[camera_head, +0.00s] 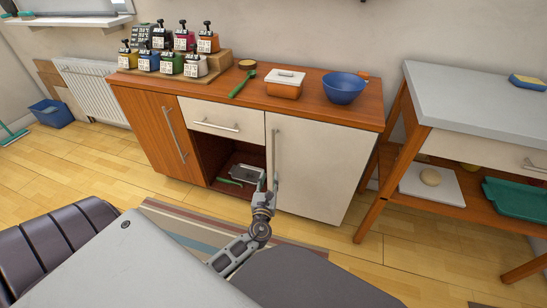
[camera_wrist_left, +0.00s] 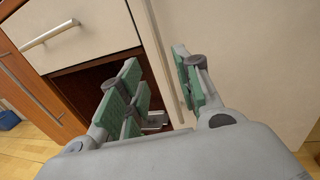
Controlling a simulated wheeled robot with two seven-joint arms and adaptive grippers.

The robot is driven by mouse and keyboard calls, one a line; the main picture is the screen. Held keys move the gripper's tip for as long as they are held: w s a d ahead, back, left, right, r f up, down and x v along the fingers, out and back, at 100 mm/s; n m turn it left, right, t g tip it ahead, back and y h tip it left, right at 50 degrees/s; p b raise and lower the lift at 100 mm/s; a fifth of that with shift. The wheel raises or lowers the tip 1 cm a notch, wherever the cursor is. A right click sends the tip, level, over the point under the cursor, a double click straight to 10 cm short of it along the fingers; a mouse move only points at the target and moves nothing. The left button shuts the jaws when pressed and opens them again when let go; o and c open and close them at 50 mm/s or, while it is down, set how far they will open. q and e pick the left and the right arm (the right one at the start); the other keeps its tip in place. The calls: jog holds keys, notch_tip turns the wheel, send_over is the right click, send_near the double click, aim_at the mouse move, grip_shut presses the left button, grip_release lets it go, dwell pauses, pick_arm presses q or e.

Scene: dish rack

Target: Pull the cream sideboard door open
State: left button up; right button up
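The cream sideboard door (camera_head: 315,165) is the right-hand front of the wooden sideboard and looks shut. Its long vertical metal handle (camera_head: 275,157) runs down near the door's left edge. My left gripper (camera_head: 266,186) is at the lower part of this handle. In the left wrist view the cream door (camera_wrist_left: 245,55) fills the right side, and the handle (camera_wrist_left: 161,50) passes between the spread green-padded fingers of the left gripper (camera_wrist_left: 160,88). The fingers are open; I cannot tell whether either touches the handle. My right gripper is not in view.
Left of the door are a cream drawer (camera_head: 222,118), an open compartment with a grey item (camera_head: 246,173), and a wooden door (camera_head: 155,130). A side table (camera_head: 475,105) stands at right.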

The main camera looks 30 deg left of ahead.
aim_at(273, 157)
pick_arm(q)
jog(key=b+x, duration=0.1)
jog(key=x, duration=0.6)
jog(key=shift+w+a, duration=0.1)
jog(key=shift+w, duration=0.05)
jog(key=shift+x, duration=0.85)
jog(key=shift+b+x, duration=0.55)
jog(key=shift+x, duration=0.95)
jog(key=shift+w+a+f, duration=0.1)
jog(key=shift+w+a, duration=0.15)
jog(key=shift+w, duration=0.5)
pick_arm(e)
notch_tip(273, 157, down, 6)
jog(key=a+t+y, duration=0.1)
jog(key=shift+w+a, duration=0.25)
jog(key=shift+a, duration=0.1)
pick_arm(q)
jog(key=shift+c, duration=0.4)
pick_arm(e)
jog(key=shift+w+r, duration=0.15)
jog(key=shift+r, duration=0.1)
pick_arm(q)
grip_shut()
